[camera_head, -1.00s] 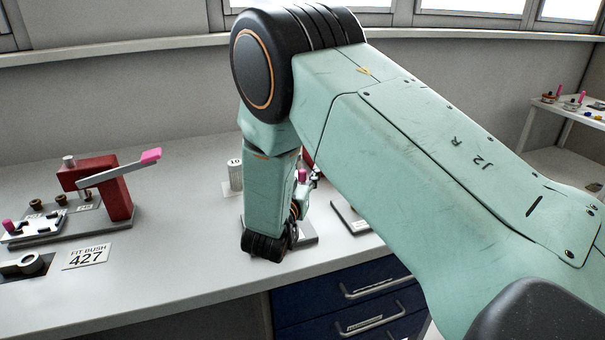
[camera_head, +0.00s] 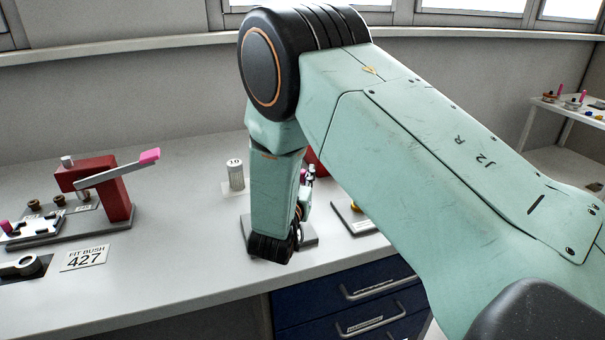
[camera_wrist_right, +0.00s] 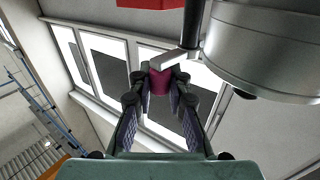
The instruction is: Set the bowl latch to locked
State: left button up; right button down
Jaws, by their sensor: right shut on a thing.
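In the right wrist view, a magenta grip (camera_wrist_right: 159,82) on the end of a grey metal lever (camera_wrist_right: 165,61) sits between the fingertips of my right gripper (camera_wrist_right: 160,92), which is shut on it. I take this lever to be the bowl latch. A large grey round metal body (camera_wrist_right: 270,50), seemingly the bowl, is right of the lever at the top. In the head view my right gripper (camera_head: 306,187) is mostly hidden behind my arm, low over a grey base plate (camera_head: 308,236). Bowl and latch are largely hidden there. My left gripper is not in view.
A red fixture (camera_head: 117,192) with a pink-tipped lever stands on the bench at the left, behind a "FIT BUSH 427" card (camera_head: 84,257). A small grey cylinder (camera_head: 236,176) stands left of my arm. The bench front between is clear. Blue drawers (camera_head: 345,300) lie below.

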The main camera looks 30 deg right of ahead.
jog(key=w+d+n+t+y+p, duration=0.1)
jog(key=n+y, duration=0.4)
jog(key=y, duration=0.2)
jog(key=w+d+n+t+y+p, duration=0.1)
jog(key=d+n+y+p, duration=0.1)
jog(key=n+y, duration=0.3)
jog(key=w+d+n+y+p, duration=0.1)
jog(key=n+y, duration=0.4)
jog(key=y, duration=0.5)
jog(key=shift+w+d+r+t+p, duration=0.15)
jog(key=shift+t+p, duration=0.25)
jog(key=shift+p, duration=0.15)
jog(key=shift+r+n+y, duration=0.1)
jog(key=shift+n+y, duration=0.2)
jog(key=c, duration=1.3)
grip_release()
